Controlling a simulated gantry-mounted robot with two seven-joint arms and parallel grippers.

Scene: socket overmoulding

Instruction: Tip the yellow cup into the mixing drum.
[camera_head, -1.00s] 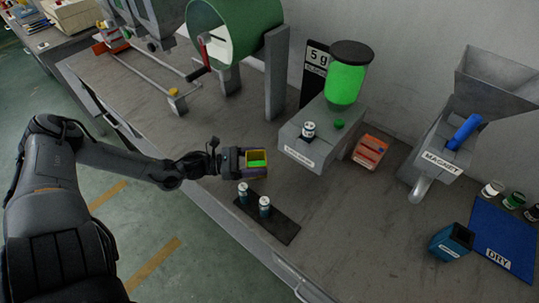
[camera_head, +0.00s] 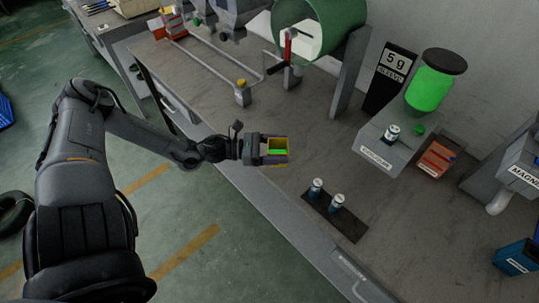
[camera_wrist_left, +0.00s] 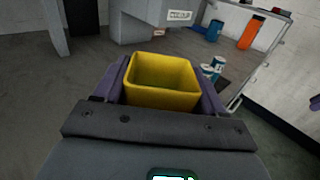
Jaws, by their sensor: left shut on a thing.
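My left gripper (camera_head: 274,150) is shut on the yellow cup (camera_head: 277,143), above the table's front edge. Green material (camera_head: 278,152) shows inside the cup in the head view. The left wrist view shows the cup (camera_wrist_left: 162,82) between the purple fingers, its square mouth open and its yellow inner walls in sight; the green is not visible there. The mixing drum (camera_head: 347,22) is a green cylinder on a stand at the top of the head view, beyond and right of the cup, and well apart from it. My right gripper is not in view.
A dark tray (camera_head: 350,226) with two small vials stands at the front edge. To the right are a grey dispenser with a green jar (camera_head: 430,87), a black 5 g display (camera_head: 389,75) and an orange box (camera_head: 436,159). A rail with a yellow-topped post (camera_head: 242,93) lies left of the drum.

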